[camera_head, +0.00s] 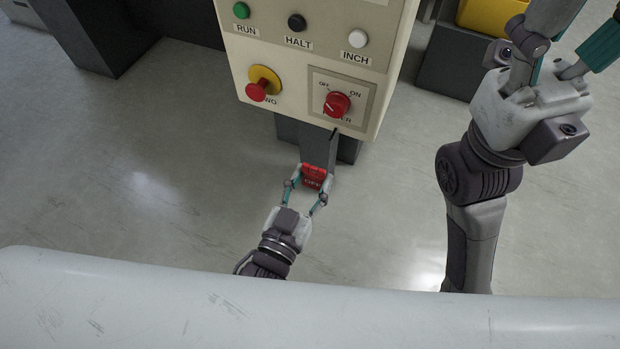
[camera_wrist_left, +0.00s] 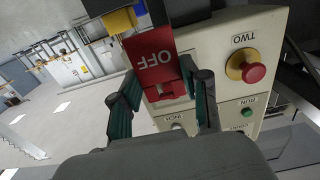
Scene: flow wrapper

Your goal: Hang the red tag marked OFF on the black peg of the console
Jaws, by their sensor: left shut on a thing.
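The red tag (camera_head: 314,176) marked OFF is held in my left gripper (camera_head: 307,187), which is shut on it. In the left wrist view the tag (camera_wrist_left: 150,60) stands between the fingers (camera_wrist_left: 160,92), its lettering upside down. The console (camera_head: 300,60) has a short black peg (camera_head: 333,133) at its lower front edge, beside the red power knob. In the head view the tag is below the peg and apart from it. I cannot make out the peg in the left wrist view. My right gripper (camera_head: 570,45) is raised at the upper right; its fingertips are out of frame.
The console carries a red knob (camera_head: 337,104), a red mushroom button (camera_head: 257,91) on yellow, and green, black and white buttons. A dark grey column (camera_head: 318,148) stands under it. A yellow bin (camera_head: 490,14) is at the back right. The floor left of my gripper is clear.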

